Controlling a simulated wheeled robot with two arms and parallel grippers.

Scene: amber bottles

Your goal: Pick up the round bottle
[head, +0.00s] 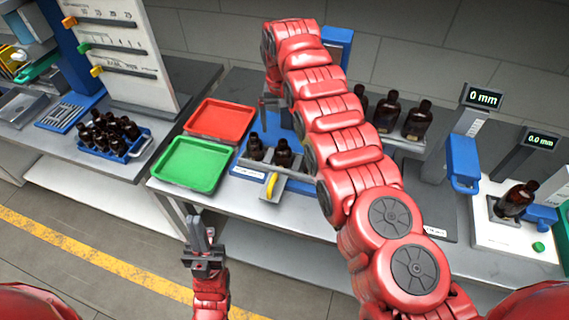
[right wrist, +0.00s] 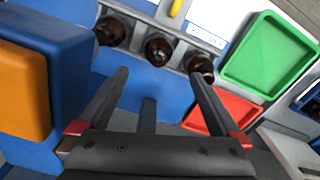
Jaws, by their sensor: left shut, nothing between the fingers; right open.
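Two dark amber bottles (head: 283,154) stand in a grey holder on a blue base in the head view, partly beside my right arm. In the right wrist view three amber bottles (right wrist: 158,48) stand in a row in that holder, seen from above. Which one is the round bottle I cannot tell. My right gripper (right wrist: 159,74) is open and empty, with the bottle row beyond its fingertips. In the head view, its arm hides part of the blue base. My left gripper (head: 202,232) is shut and empty, low in front of the table, away from the bottles.
A green tray (head: 190,165) and a red tray (head: 221,119) lie left of the holder. A blue crate of bottles (head: 113,150) stands on the left table. Several bottles (head: 387,112) stand at the back right. One tilted bottle (head: 516,198) rests on a white device.

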